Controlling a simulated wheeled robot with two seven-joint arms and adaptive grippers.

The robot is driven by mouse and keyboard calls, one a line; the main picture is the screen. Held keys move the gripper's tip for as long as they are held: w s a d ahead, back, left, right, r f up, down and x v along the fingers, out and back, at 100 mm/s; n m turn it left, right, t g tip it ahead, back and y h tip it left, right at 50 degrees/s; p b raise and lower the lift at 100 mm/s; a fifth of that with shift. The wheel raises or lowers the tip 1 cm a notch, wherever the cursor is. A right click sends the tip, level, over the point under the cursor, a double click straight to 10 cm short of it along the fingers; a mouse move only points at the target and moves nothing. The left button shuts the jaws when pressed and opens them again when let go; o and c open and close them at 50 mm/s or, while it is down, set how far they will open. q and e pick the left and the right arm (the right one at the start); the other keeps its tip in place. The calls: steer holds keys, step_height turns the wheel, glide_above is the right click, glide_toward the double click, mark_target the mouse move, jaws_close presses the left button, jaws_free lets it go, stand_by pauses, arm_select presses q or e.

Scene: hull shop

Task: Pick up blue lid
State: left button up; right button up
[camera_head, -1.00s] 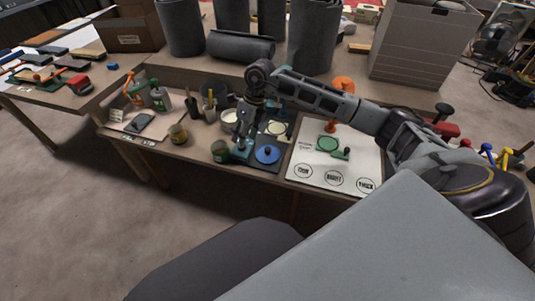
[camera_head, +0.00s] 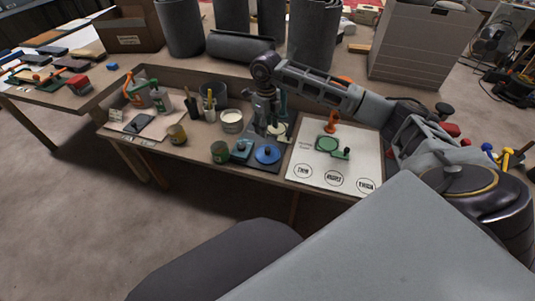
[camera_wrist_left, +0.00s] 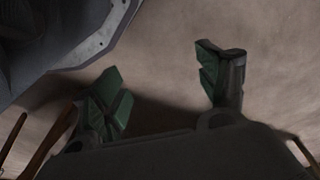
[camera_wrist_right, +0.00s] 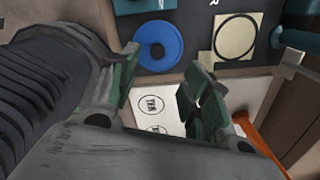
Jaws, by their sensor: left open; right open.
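The blue lid (camera_head: 267,153) is a round disc with a knob in its middle, lying on a dark mat (camera_head: 258,167) on the workbench. In the right wrist view the blue lid (camera_wrist_right: 158,46) lies beyond the fingers, apart from them. My right gripper (camera_head: 268,128) is above the mat, just behind the lid in the head view; in its wrist view the right gripper (camera_wrist_right: 160,88) is open and empty. My left gripper (camera_wrist_left: 165,85) is open and empty over the floor, out of the head view.
A white board (camera_head: 305,158) with printed circles and a green piece (camera_head: 328,144) lies right of the mat. A teal block (camera_head: 241,150), a green can (camera_head: 220,152) and a white-topped tin (camera_head: 232,120) stand left of the lid. Bare bench shows between the cans.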

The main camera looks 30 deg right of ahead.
glide_above(268, 149)
steer(key=f, duration=0.3)
steer(key=w+f+b, duration=0.1)
steer(key=f, duration=0.1)
steer(key=shift+f, duration=1.1)
arm_select(q)
steer(key=shift+w+d+r, duration=0.15)
steer(key=shift+r, duration=0.4)
steer(key=shift+w+d+r, duration=0.1)
steer(key=shift+w+r, duration=0.05)
steer(key=shift+r, duration=0.35)
steer(key=shift+s+f, duration=0.1)
arm_select(e)
steer(key=shift+s+f, duration=0.2)
steer(key=shift+f, duration=0.25)
steer(key=f, duration=0.2)
steer(key=f+b, duration=0.1)
steer(key=shift+s+f, duration=0.25)
steer(key=shift+f, duration=0.4)
arm_select(q)
steer(key=shift+d+r+t, duration=0.2)
steer(key=shift+r+t, duration=0.1)
steer(key=shift+r, duration=0.55)
